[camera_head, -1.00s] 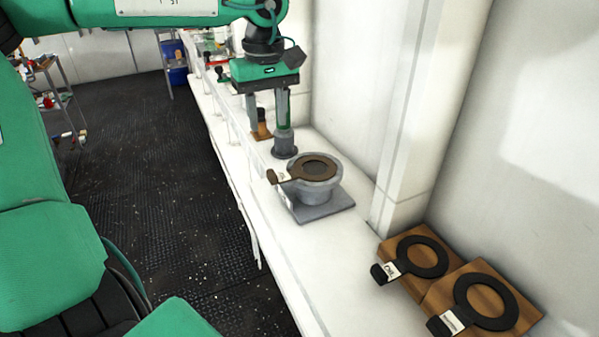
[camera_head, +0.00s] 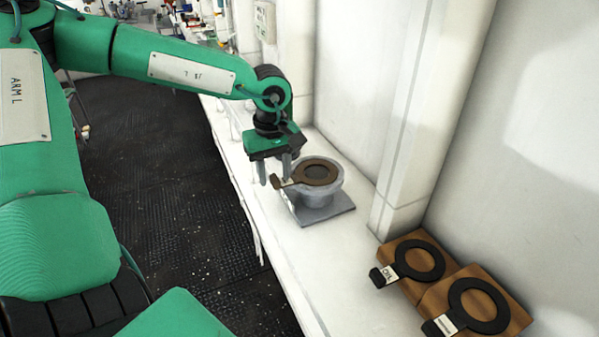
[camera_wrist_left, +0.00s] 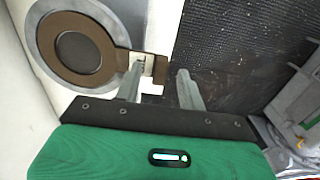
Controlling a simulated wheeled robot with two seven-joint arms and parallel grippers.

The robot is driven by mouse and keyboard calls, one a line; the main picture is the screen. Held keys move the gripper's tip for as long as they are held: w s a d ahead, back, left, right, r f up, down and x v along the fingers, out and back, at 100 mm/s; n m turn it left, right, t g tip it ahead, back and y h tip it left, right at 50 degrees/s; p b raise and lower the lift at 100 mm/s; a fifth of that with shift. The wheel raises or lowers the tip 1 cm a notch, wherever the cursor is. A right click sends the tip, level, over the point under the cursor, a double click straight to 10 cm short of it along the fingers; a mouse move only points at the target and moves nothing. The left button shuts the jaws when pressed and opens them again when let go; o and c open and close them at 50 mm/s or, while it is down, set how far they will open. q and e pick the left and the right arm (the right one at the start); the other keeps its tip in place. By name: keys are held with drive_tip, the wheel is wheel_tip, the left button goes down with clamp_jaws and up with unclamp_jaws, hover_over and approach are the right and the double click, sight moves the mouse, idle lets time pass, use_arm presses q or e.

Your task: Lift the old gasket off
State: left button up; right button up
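The old gasket (camera_head: 299,174) is a flat brown ring with a labelled tab. It lies on top of a grey round flange (camera_head: 318,198) on a square base plate. The gasket also shows in the left wrist view (camera_wrist_left: 112,58), its tab (camera_wrist_left: 157,68) pointing toward my fingers. My left gripper (camera_head: 275,183) is open at the tab, on the left side of the flange. In the left wrist view, its two fingers (camera_wrist_left: 160,80) are apart, with the tab's end between or just below them; I cannot tell the exact height. My right gripper is not in view.
Two black ring gaskets with labelled tabs, one farther (camera_head: 441,259) and one nearer (camera_head: 503,304), lie on wooden blocks at lower right. The white bench (camera_head: 350,280) is clear between them and the flange. A white wall and pillar (camera_head: 399,190) bound the right side.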

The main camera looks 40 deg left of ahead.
use_arm(q)
drive_tip(key=shift+f, duration=0.25)
clamp_jaws()
drive_tip(key=shift+r, duration=0.1)
